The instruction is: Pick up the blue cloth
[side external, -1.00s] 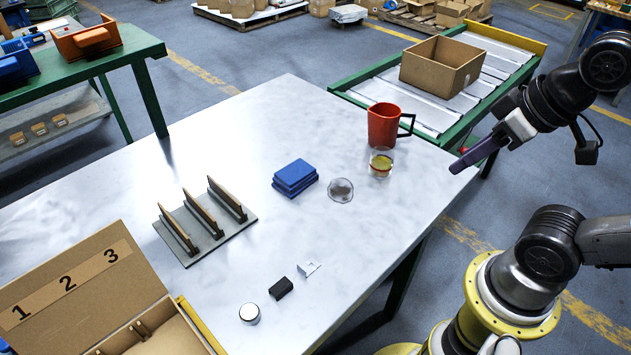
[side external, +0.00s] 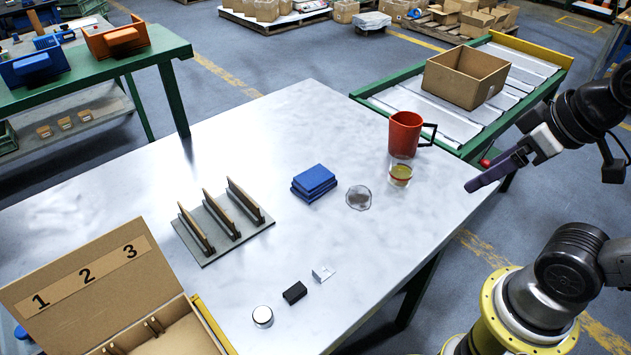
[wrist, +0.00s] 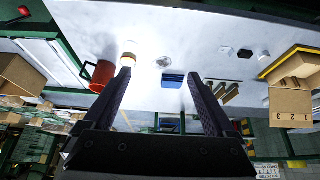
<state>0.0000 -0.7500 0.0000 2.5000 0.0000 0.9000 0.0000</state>
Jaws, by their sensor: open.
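The blue cloth (side external: 314,181) lies folded in a stack near the middle of the metal table (side external: 375,285). In the wrist view the blue cloth (wrist: 173,80) shows beyond and between my fingers. My gripper (side external: 482,178) is up at the right, past the table's right edge and well apart from the cloth. In the wrist view the fingers of my gripper (wrist: 160,75) are spread open with nothing held between them.
Right of the cloth are a clear round item (side external: 359,197), a glass (side external: 400,172) and a red pitcher (side external: 405,134). Left is a slotted rack (side external: 222,228). In front are a black block (side external: 295,293), a white bracket (side external: 323,274) and a round tin (side external: 262,316).

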